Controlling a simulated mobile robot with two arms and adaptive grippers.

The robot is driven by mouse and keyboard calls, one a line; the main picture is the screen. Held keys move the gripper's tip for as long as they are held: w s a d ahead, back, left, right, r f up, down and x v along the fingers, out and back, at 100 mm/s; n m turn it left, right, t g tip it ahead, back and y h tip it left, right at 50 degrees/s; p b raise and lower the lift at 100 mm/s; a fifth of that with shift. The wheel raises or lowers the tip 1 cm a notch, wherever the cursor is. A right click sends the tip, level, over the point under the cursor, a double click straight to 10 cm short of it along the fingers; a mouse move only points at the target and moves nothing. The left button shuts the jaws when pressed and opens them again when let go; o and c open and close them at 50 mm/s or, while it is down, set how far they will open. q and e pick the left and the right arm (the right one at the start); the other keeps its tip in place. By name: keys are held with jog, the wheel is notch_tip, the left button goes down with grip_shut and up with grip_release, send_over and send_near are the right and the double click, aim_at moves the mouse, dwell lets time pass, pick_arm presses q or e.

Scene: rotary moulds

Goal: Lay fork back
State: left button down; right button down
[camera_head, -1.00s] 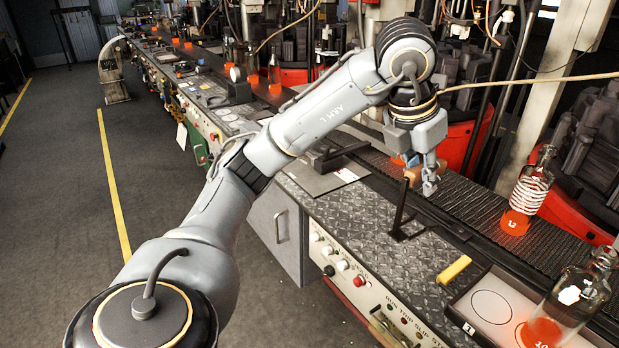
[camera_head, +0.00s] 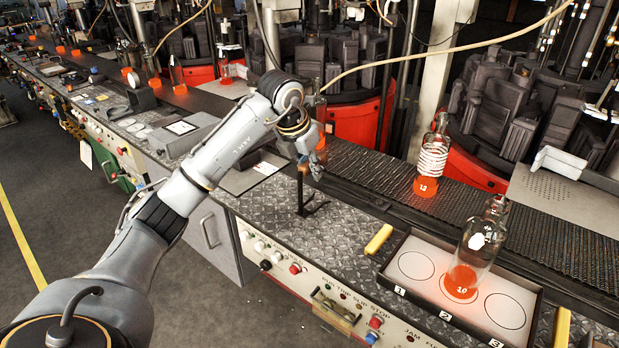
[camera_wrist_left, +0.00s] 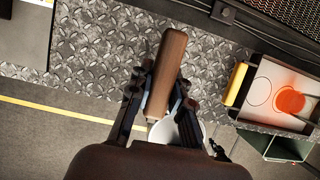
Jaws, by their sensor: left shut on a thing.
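My left gripper (camera_head: 315,165) is above the metal-plated bench. In the left wrist view my left gripper (camera_wrist_left: 160,105) is shut on the brown wooden handle of the fork (camera_wrist_left: 167,70). In the head view a little of the fork's brown handle (camera_head: 290,171) shows beside the fingers; the rest of the fork is hidden or too small to tell. A black upright stand (camera_head: 301,197) with a flat foot is on the bench just below and left of the fingers. Whether the fork touches it I cannot tell. My right gripper is out of view.
A tray (camera_head: 412,305) with marked circles holds a clear bottle with a glowing orange base (camera_head: 470,265). A yellow bar (camera_head: 378,239) lies left of it. A coil-wrapped bottle (camera_head: 430,165) stands on the dark conveyor (camera_head: 370,182) behind. The plated bench between stand and yellow bar is clear.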

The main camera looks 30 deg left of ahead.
pick_arm(q)
jog(key=f, duration=0.2)
jog(key=f+p, duration=0.1)
jog(key=shift+w+a+f, duration=0.2)
jog(key=shift+a+f, duration=0.05)
jog(key=shift+f, duration=0.15)
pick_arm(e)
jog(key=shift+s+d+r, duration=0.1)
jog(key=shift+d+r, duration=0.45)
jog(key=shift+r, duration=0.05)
pick_arm(q)
jog(key=shift+f, duration=0.15)
jog(key=c, duration=1.2)
grip_release()
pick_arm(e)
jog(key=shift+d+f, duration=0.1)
